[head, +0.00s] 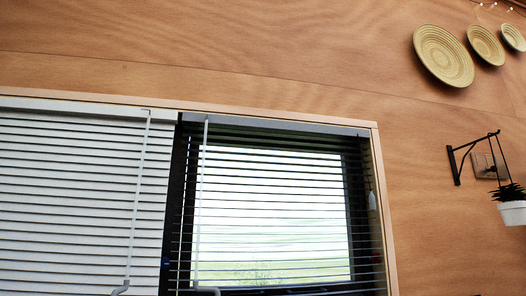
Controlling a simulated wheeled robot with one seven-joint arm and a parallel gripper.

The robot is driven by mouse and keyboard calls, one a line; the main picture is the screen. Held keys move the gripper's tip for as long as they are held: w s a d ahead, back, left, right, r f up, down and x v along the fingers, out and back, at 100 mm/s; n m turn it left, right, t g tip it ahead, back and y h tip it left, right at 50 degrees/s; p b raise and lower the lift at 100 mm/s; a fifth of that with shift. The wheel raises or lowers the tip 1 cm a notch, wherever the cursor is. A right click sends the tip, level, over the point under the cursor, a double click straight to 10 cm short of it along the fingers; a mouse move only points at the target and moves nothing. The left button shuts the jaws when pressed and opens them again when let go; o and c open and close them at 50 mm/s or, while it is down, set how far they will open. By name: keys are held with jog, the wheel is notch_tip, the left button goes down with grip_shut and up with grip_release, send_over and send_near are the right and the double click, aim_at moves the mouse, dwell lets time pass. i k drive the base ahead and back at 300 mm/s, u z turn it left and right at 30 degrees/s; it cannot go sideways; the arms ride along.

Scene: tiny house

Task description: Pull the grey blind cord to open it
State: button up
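Two slatted blinds hang side by side in a window. The left blind (70,200) has its pale slats shut. The right blind (270,215) is lowered with its slats tilted open, and light and a green field show through. A small pale grey cord end (372,201) hangs at the right blind's right edge; its thin cord is hard to make out. A pale grey rod (137,205) hangs before the left blind and another (201,180) before the right blind, both with bent lower ends. I cannot tell which is the task's cord. My gripper is out of view.
A light wooden frame (385,210) borders the window on a wood-panelled wall. To the right, a black wall bracket (462,160) carries a white hanging plant pot (511,212). Several woven plates, one large (443,55), hang high at the right.

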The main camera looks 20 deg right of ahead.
aim_at(373, 201)
jog(key=z, duration=0.55)
jog(key=k, duration=1.25)
jog(key=z, duration=1.2)
jog(key=i, duration=1)
jog(key=u, duration=0.7)
jog(key=i, duration=0.55)
jog(key=u, duration=0.65)
